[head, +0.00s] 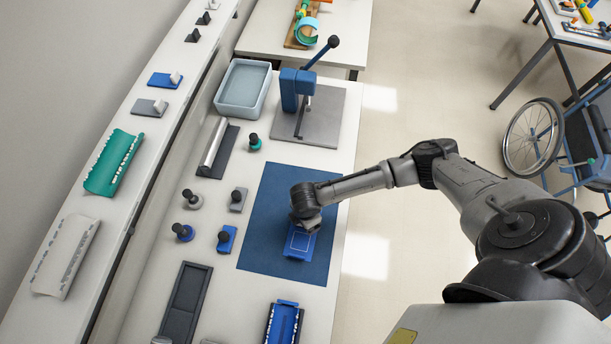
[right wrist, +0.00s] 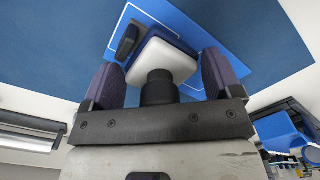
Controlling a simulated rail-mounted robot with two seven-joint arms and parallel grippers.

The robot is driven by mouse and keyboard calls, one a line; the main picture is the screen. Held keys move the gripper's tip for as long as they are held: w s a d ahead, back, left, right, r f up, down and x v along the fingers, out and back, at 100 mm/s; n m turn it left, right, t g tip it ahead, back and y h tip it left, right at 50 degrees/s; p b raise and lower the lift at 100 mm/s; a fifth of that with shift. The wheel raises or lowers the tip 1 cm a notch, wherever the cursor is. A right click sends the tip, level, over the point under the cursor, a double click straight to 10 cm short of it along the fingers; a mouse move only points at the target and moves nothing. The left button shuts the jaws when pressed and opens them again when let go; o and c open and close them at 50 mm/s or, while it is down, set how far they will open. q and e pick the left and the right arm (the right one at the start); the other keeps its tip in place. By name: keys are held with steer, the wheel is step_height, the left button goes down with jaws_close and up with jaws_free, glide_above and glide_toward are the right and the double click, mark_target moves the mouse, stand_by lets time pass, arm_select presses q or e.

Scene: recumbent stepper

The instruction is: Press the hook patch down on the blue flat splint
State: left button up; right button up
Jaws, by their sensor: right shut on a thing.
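The blue flat splint (head: 299,246) lies on the dark blue mat (head: 262,240), with a thin white outline on its face; it also shows in the right wrist view (right wrist: 203,22). My right gripper (head: 304,222) is low over the splint's far end. In the right wrist view its fingers (right wrist: 162,88) are around the black stem of a hand tool (right wrist: 158,88) with a white and navy block (right wrist: 165,58). The block is over the splint; I cannot tell whether it touches. A small dark piece (right wrist: 127,41) beside the block may be the hook patch. My left gripper is not in view.
Several black-knobbed tools (head: 227,238) stand left of the mat. A dark tray (head: 187,304) and a blue trough (head: 284,323) are at the front. A lever press (head: 308,104) and pale blue bin (head: 243,88) stand at the back. The mat's left part is clear.

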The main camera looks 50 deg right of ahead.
steer(key=shift+f, duration=0.45)
stand_by(0.5)
step_height(320, 180, up, 3)
steer(key=p, duration=0.3)
steer(key=shift+f, duration=0.1)
step_height(320, 180, up, 3)
steer(key=p, duration=0.3)
stand_by(0.8)
